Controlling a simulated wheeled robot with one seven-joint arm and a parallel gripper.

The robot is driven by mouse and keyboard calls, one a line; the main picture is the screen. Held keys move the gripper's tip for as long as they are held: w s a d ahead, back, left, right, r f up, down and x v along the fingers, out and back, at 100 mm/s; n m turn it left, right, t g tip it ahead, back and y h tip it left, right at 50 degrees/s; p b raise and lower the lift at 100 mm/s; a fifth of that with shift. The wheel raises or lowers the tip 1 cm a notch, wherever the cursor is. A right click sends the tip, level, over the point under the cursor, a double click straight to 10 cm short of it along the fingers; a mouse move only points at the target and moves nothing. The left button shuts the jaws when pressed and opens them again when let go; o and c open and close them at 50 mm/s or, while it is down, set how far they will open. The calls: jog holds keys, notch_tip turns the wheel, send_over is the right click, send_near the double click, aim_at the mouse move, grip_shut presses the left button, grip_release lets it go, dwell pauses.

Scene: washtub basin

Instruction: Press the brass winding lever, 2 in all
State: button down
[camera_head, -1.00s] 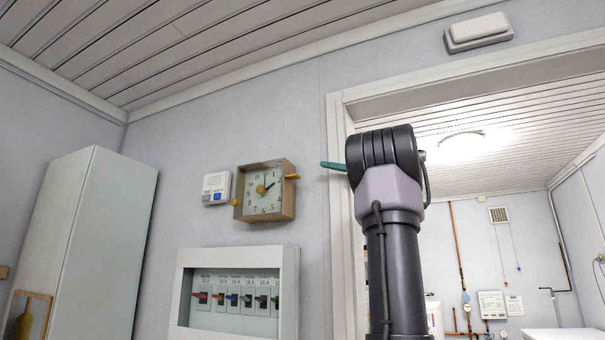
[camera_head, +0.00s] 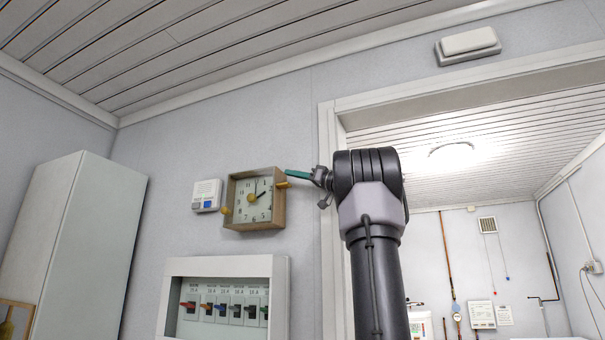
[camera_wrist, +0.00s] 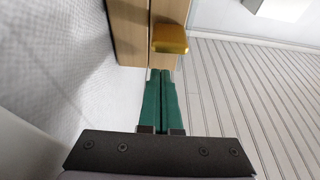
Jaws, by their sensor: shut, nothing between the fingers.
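The wooden wall clock (camera_head: 278,207) has a white dial. Its brass winding lever (camera_head: 282,185) sticks out from the right side of the case. In the wrist view, the lever (camera_wrist: 170,38) is a gold block on the clock's wooden side (camera_wrist: 128,35). My gripper (camera_head: 288,173) has green fingers, closed together and empty. Their tips are just above the lever in the head view. In the wrist view, the fingertips (camera_wrist: 160,72) lie close below the lever in the picture, with a small gap showing. I cannot tell whether they touch the case.
A small white box with buttons (camera_head: 206,196) is on the wall left of the clock. A breaker panel (camera_head: 226,265) with coloured switches is below it. A tall white cabinet (camera_head: 75,235) stands at the left. A door frame (camera_head: 327,150) is right of the clock.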

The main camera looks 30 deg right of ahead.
jog(key=shift+s+f, duration=0.1)
jog(key=shift+f, duration=1.25)
jog(key=shift+f, duration=0.1)
jog(key=shift+f, duration=2.8)
notch_tip(320, 180, up, 4)
jog(key=v, duration=1)
jog(key=shift+s+r, duration=0.1)
jog(key=shift+r, duration=0.1)
